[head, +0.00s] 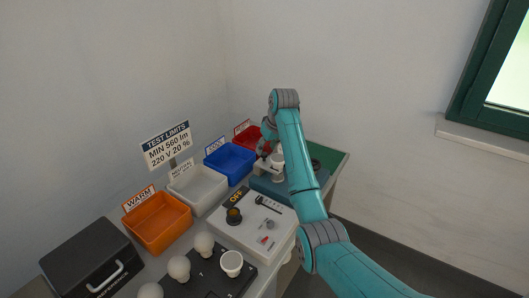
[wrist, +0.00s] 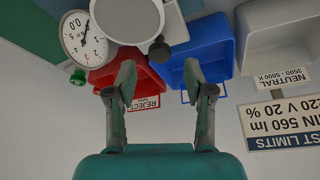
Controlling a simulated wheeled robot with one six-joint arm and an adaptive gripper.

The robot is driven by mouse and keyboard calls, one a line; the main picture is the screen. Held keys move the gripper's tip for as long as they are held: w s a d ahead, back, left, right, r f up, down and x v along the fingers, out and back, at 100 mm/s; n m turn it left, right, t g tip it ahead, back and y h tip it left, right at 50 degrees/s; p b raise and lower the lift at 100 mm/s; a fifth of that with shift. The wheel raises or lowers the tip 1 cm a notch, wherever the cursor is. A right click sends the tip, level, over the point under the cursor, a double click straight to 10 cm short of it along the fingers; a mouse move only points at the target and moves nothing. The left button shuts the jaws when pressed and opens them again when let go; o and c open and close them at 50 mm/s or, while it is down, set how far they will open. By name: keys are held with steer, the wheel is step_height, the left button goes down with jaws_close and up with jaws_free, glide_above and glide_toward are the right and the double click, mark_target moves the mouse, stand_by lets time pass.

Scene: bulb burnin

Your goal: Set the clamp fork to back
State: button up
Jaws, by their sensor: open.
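A small dark fork-like lever (head: 268,204) lies on the white panel (head: 246,247) in the head view, just right of a dark round socket (head: 234,215). It looks like the clamp fork, but it is too small to tell its setting. It does not show in the wrist view. My gripper (wrist: 160,78) is open and empty, its two fingers apart in front of the red and blue bins. In the head view my gripper (head: 266,146) is partly hidden by my arm, beyond the panel at the far end of the bench.
A dial gauge (wrist: 85,42) and a pale round pan (wrist: 128,18) are close to my fingers. Red (head: 247,139), blue (head: 230,162), white (head: 198,188) and orange (head: 157,222) bins line the wall.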

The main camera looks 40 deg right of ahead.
mark_target(264, 153)
steer(key=shift+x, duration=1.7)
jaws_close()
